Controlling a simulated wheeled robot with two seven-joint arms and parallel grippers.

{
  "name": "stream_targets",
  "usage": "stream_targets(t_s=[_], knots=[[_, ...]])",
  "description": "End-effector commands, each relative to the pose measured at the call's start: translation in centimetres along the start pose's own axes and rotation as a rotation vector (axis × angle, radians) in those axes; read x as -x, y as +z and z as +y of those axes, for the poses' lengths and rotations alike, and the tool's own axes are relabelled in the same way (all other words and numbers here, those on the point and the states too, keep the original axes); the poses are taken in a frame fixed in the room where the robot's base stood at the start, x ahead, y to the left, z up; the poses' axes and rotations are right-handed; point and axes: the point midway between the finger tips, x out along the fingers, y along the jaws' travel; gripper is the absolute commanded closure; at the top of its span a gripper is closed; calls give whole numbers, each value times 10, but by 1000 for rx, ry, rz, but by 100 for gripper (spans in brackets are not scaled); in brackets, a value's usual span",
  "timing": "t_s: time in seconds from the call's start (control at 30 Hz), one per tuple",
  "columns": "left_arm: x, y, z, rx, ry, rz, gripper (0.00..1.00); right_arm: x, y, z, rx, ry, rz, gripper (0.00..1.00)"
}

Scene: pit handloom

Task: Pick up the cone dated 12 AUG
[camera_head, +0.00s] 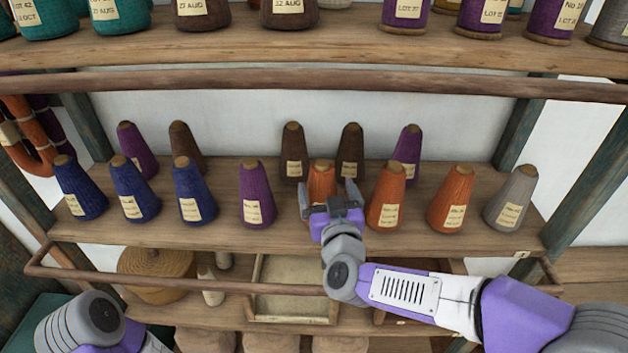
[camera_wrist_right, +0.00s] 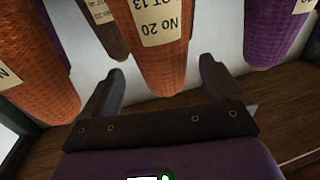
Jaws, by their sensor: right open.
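On the top shelf a brown cone (camera_head: 289,15) has a label that seems to read 12 AUG; its top is cut off. A similar brown cone (camera_head: 203,14) beside it seems to read 27 AUG. My right gripper (camera_head: 330,192) is open and empty at the middle shelf, in front of an orange cone (camera_head: 322,172). In the right wrist view this orange cone (camera_wrist_right: 160,60), labelled NO 20 and LOT 13, appears upside down, roughly between the open fingers (camera_wrist_right: 165,90). Its date is not readable. My left gripper is out of view; only its arm shows at lower left.
Close beside the gripper stand another orange cone (camera_head: 387,195), a purple cone (camera_head: 257,195) and brown cones behind (camera_head: 293,150). A wooden rail (camera_head: 300,83) runs below the top shelf (camera_head: 330,50). A lower rail (camera_head: 180,280) crosses below the middle shelf.

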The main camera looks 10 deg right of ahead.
Motion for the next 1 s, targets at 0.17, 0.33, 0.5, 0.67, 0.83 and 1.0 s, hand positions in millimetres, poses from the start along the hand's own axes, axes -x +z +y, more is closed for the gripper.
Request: stream_targets(t_s=[0.17,0.33,0.5,0.67,0.83,1.0], knots=[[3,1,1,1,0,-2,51,-18,-1,-1,0,0,0,6],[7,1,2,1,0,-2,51,-37,1,-3,2,-1,-3,6],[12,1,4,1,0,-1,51,-61,1,-4,1,1,-1,6],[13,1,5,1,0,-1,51,-72,1,-4,0,0,1,6],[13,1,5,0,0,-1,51,-73,2,-4,0,-1,0,6],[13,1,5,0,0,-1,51,-72,2,-4,0,-1,0,24]])
